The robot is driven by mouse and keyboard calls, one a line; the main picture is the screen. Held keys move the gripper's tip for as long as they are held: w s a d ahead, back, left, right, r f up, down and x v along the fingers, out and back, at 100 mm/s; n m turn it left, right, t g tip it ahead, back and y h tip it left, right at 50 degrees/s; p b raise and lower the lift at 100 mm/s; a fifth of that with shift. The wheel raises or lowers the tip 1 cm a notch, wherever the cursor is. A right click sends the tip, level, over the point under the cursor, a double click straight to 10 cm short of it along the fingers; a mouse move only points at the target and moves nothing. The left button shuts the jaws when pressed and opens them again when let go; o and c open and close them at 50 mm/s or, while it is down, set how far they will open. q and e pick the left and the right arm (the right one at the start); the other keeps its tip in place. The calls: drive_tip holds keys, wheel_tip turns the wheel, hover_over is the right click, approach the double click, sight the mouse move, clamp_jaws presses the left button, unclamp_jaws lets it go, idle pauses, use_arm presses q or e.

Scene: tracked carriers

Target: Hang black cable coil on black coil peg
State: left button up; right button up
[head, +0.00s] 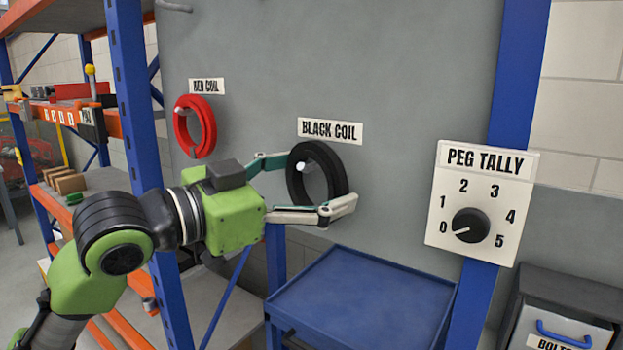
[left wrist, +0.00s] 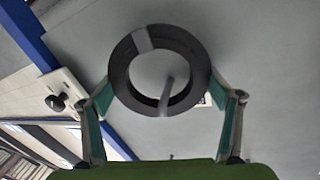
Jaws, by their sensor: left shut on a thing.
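The black cable coil (head: 335,171) is a thick dark ring in front of the grey panel, below the BLACK COIL label (head: 330,130). My left gripper (head: 320,183) is shut on it, with fingers on opposite sides. In the left wrist view the coil (left wrist: 120,75) sits between the green-padded fingers of my left gripper (left wrist: 163,98). The black coil peg (head: 301,167) shows its pale tip inside the ring's opening, near the upper left inner edge. In the left wrist view the peg (left wrist: 167,90) crosses the opening and overlaps the rim. I cannot tell whether the coil rests on it.
A red coil (head: 208,128) hangs at the left under its label. A PEG TALLY dial (head: 470,226) is on the right, its pointer near 0. A blue tray (head: 365,300) stands below the coil. Orange and blue shelving (head: 145,100) stands at the left.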

use_arm(q)
drive_tip(key=o, duration=1.3)
